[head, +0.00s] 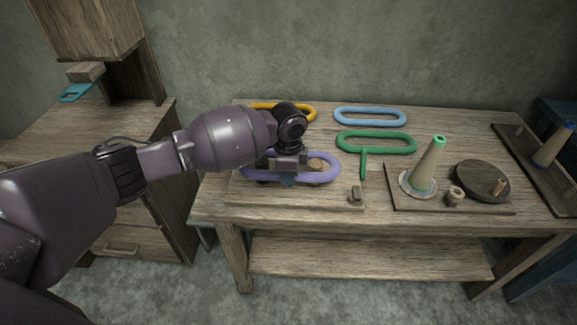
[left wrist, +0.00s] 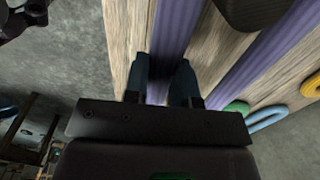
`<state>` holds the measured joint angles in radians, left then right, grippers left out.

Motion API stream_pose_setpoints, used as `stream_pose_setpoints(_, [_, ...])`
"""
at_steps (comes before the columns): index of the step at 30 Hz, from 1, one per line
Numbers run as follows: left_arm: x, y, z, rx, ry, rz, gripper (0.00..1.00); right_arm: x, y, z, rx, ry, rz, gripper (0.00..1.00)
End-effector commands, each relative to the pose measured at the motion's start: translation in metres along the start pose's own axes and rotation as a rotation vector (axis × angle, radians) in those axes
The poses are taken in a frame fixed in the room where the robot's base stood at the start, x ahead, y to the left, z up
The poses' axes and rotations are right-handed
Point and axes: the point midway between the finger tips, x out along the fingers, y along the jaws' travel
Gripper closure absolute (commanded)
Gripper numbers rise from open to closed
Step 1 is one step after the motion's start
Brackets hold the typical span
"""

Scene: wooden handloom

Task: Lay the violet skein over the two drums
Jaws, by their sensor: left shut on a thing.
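The violet skein (head: 331,177) is a long oval loop above the board (head: 240,193) at the table's front left. My left gripper (head: 288,181) comes down over its near side, with its teal fingertips at the strand. In the left wrist view the fingers (left wrist: 165,85) close on one violet strand (left wrist: 176,25); the other strand (left wrist: 262,60) runs beside it. A brownish drum-like block (head: 315,167) shows inside the loop; a dark rounded piece (left wrist: 250,10) shows between the strands. My gripper hides much of the drums, so I cannot tell whether the skein rests on them.
An orange loop (head: 306,108), a blue loop (head: 370,117) and a green loop with a handle-like strip (head: 376,149) lie behind. A small wooden peg (head: 355,193) stands on the board. A cone (head: 431,165) and a dark disc (head: 482,180) stand to the right.

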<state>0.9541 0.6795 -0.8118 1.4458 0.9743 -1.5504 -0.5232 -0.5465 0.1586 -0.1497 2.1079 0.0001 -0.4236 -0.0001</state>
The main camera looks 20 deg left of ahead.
Motion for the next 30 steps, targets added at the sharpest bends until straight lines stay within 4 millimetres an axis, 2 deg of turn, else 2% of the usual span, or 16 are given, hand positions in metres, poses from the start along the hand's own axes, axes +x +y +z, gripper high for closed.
stream_pose_setpoints(13, [0.041,0.001,0.0,0.0,-0.002,0.004,1.0,0.008,-0.003,0.001,0.008,0.005,-0.002,0.57])
stream_pose_setpoints(26, [0.047,0.0,0.0,0.001,0.0,0.0,1.0,0.008,-0.002,0.003,0.006,0.0,0.0,0.57])
stream_pose_setpoints(27, [0.047,0.0,0.0,0.001,0.0,0.0,0.72,0.008,-0.002,0.004,0.006,-0.002,0.0,0.57])
stream_pose_setpoints(30, [0.047,0.0,0.0,0.001,0.0,0.0,0.57,0.007,-0.001,0.006,0.003,-0.006,0.0,0.57])
